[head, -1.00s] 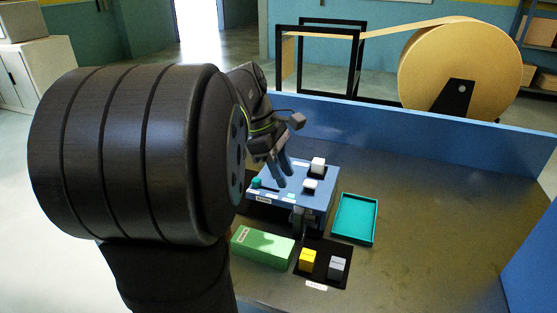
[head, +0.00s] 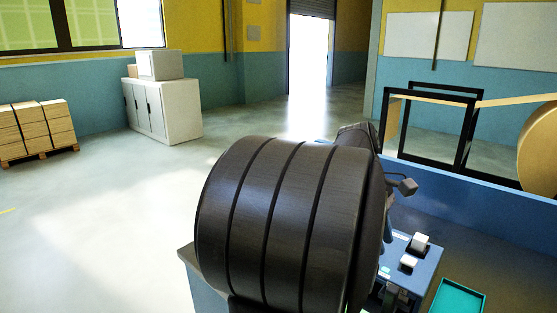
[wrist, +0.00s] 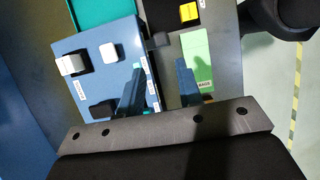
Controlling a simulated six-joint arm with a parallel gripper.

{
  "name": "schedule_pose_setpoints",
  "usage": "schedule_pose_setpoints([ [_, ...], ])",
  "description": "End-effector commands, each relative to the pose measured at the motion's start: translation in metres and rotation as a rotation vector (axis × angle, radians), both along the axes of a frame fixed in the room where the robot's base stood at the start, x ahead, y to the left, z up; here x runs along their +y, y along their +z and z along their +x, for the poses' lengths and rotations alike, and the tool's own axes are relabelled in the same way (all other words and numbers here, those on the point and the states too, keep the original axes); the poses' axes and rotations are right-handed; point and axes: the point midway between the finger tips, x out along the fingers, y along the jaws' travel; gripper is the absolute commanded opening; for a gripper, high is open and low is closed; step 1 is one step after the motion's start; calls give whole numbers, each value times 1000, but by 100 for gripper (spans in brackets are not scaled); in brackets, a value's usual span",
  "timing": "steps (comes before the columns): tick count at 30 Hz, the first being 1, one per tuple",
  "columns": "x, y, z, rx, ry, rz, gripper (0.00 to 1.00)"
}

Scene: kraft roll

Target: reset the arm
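In the wrist view my gripper (wrist: 159,88) is open, its two blue fingers apart with nothing between them. It is above the workbench, over the edge of a blue box (wrist: 118,77) and beside a green block (wrist: 198,60). The blue box carries a white cube (wrist: 72,64) and a smaller white button-like piece (wrist: 109,53). In the head view my dark arm link hides most of the gripper; the blue box (head: 428,262) shows to its right.
A teal tray (head: 457,300) lies right of the blue box. A yellow cube (wrist: 188,12) sits by the green block. A blue wall (head: 480,205) edges the bench at the back. A kraft roll (head: 540,150) on a black frame stands behind it. Open floor lies left.

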Motion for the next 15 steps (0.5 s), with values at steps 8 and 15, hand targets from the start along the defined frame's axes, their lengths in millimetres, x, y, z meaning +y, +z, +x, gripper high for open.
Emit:
schedule_pose_setpoints([
  [8, -14, -49, -15, 4, -2, 3, 33],
  [15, -27, -94, -28, 4, -1, 4, 33],
])
